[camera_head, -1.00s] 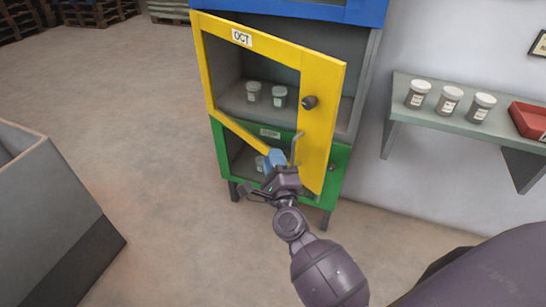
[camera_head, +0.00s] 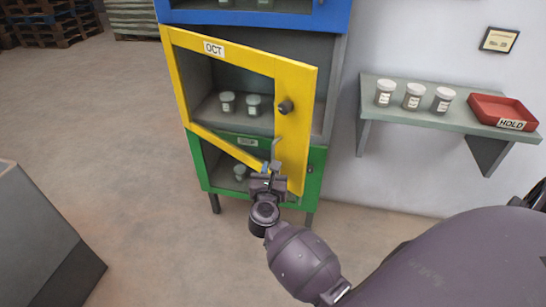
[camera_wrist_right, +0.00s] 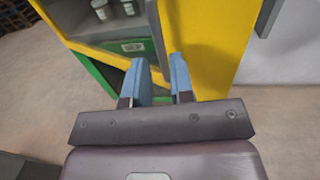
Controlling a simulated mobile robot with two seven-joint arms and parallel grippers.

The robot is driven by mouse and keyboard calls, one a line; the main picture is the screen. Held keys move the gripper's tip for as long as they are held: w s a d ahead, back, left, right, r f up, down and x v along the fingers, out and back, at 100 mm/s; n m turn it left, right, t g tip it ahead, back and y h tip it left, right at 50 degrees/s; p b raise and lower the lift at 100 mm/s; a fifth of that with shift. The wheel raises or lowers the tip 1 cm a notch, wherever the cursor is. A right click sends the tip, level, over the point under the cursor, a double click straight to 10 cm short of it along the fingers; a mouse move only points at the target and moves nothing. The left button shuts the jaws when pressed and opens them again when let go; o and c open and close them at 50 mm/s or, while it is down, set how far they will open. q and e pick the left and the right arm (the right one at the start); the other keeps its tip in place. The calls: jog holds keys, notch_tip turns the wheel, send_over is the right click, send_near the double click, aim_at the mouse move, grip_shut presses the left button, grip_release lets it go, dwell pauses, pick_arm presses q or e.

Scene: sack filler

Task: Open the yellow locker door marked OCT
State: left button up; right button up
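The yellow locker door (camera_head: 295,140) marked OCT stands partly open, its knob side swung out from the cabinet. The OCT label (camera_head: 214,48) is at its top left and a dark round knob (camera_head: 285,107) is on its right frame. The door also shows in the right wrist view (camera_wrist_right: 210,45). My right gripper (camera_head: 271,158) is at the door's lower right part, below the knob. In the right wrist view its two blue fingers (camera_wrist_right: 160,68) are apart with nothing held between them. Whether they touch the door I cannot tell. My left gripper is not in view.
A green locker (camera_head: 312,175) sits below and a blue one (camera_head: 250,17) above. Jars (camera_head: 240,103) stand inside the yellow locker. A wall shelf (camera_head: 430,113) at right holds jars and a red tray (camera_head: 501,107). A grey bin (camera_head: 40,240) is at lower left. Floor between is clear.

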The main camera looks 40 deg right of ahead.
aim_at(273, 157)
jog(key=shift+x, duration=2.75)
jog(key=shift+a, duration=0.1)
grip_shut()
